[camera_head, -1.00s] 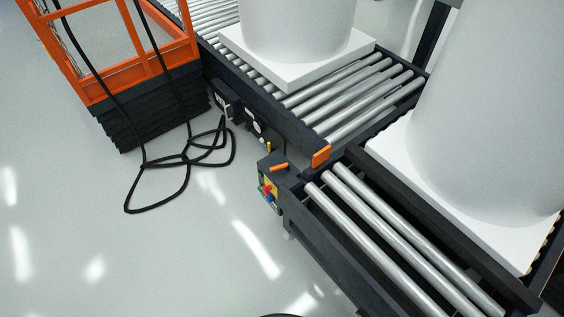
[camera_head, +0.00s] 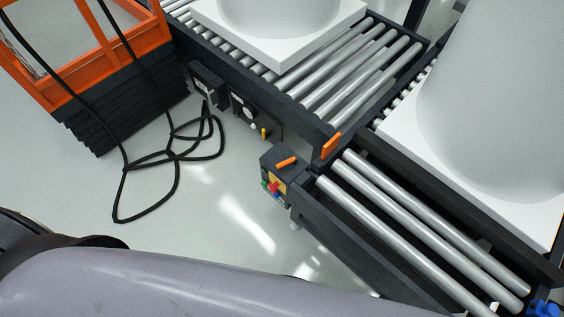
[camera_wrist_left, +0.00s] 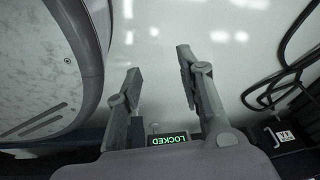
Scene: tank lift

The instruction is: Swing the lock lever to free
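A dark control box (camera_head: 283,175) stands at the corner of the near roller conveyor in the head view. A short orange lever (camera_head: 286,161) lies on its top, and coloured buttons (camera_head: 272,188) are on its face. A second orange piece (camera_head: 331,145) sits on the conveyor corner beside it; I cannot tell which orange part is the lock lever. In the left wrist view my left gripper (camera_wrist_left: 158,63) is open and empty, fingers spread above the pale floor. A green LOCKED display (camera_wrist_left: 167,139) shows upside down behind the fingers. My right gripper is not in view.
White tanks on square bases stand on the far conveyor (camera_head: 345,85) and at the right (camera_head: 490,110). An orange-framed lift (camera_head: 110,65) is at the upper left. Black cable (camera_head: 160,160) loops over the floor, which is otherwise open. A blue part (camera_head: 543,308) shows at bottom right.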

